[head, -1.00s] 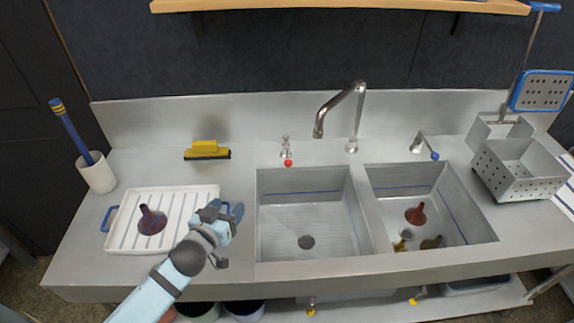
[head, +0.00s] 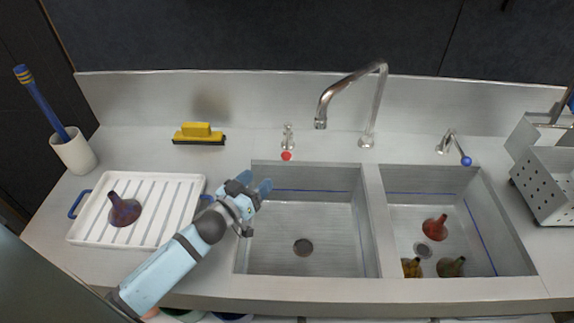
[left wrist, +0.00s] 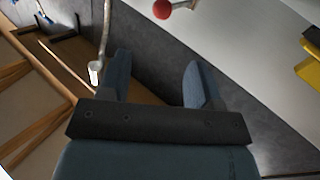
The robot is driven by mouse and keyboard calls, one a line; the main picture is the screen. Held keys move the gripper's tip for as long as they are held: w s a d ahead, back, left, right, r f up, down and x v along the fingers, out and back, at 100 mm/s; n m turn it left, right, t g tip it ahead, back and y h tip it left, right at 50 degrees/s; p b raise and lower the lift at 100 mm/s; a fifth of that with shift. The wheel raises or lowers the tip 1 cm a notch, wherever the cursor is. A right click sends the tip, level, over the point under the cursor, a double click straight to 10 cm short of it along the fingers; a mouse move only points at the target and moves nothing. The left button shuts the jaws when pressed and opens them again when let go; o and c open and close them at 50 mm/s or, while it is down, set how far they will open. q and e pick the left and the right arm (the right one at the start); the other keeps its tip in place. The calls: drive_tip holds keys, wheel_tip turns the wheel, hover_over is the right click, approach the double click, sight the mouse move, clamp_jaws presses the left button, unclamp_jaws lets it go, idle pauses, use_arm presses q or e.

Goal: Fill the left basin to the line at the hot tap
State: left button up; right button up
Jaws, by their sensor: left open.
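The left basin (head: 325,225) shows a bare grey floor, a drain (head: 303,247) and a blue line (head: 310,190) along its back wall. I see no water in it. The hot tap (head: 287,140) with its red knob (head: 286,156) stands behind that basin's back left corner. The curved spout (head: 350,88) ends behind the left basin, with no stream visible. My left gripper (head: 258,184) is open and empty over the basin's left rim, in front of the red knob. In the left wrist view the red knob (left wrist: 162,9) sits beyond the open fingers (left wrist: 157,62). My right gripper is not in view.
The right basin (head: 475,220) holds several funnels. The cold tap has a blue knob (head: 466,161). A white rack (head: 165,205) with a purple funnel (head: 123,211) lies left. A yellow brush (head: 197,133) sits behind it. A perforated basket (head: 550,185) stands at right.

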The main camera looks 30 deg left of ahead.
sight(283, 159)
use_arm(q)
drive_tip(key=w, duration=0.3)
drive_tip(key=w+d, duration=0.1)
drive_tip(key=w, duration=0.3)
drive_tip(key=w+f+p, duration=0.1)
drive_tip(key=w, duration=0.3)
drive_tip(key=shift+w+d, duration=0.1)
drive_tip(key=shift+d, duration=0.2)
drive_tip(key=shift+w, duration=0.5)
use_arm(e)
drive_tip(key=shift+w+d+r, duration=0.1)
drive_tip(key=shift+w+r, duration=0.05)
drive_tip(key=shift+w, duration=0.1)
